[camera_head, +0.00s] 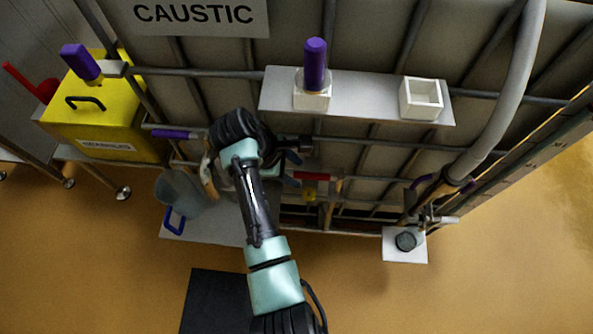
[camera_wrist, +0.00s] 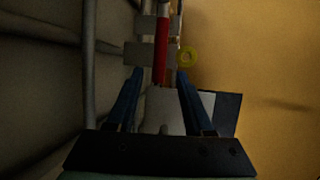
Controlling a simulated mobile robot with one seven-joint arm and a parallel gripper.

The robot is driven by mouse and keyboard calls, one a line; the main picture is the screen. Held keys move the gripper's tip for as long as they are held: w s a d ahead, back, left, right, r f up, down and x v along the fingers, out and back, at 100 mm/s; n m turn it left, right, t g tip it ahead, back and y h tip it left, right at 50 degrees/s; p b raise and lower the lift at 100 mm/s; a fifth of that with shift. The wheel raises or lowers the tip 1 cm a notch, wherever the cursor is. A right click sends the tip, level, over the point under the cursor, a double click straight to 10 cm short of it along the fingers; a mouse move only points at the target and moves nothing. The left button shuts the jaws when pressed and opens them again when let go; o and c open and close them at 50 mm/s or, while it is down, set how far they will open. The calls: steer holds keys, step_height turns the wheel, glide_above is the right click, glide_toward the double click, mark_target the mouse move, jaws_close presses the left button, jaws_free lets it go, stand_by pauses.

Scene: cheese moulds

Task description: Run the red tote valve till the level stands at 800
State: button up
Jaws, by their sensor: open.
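A red valve handle (camera_head: 313,176) shows low on the front of the caged tote, just right of my gripper (camera_head: 294,168). In the wrist view the red handle (camera_wrist: 161,50) lies lengthwise ahead of my gripper (camera_wrist: 160,76), between the lines of its two blue fingers. The fingers are open and apart, and I see nothing held in them. I cannot read a level scale or the 800 mark in either view.
A CAUSTIC sign (camera_head: 195,14) hangs on the tote cage. A clear jug (camera_head: 178,190) with a blue handle stands left of my arm. A yellow box (camera_head: 105,115) stands further left. A grey hose (camera_head: 515,85) runs down the right. Floor at lower right is clear.

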steer(key=shift+w+d+f, duration=0.15)
steer(key=shift+d+f, duration=0.15)
steer(key=shift+f, duration=0.35)
jaws_close()
stand_by(1.0)
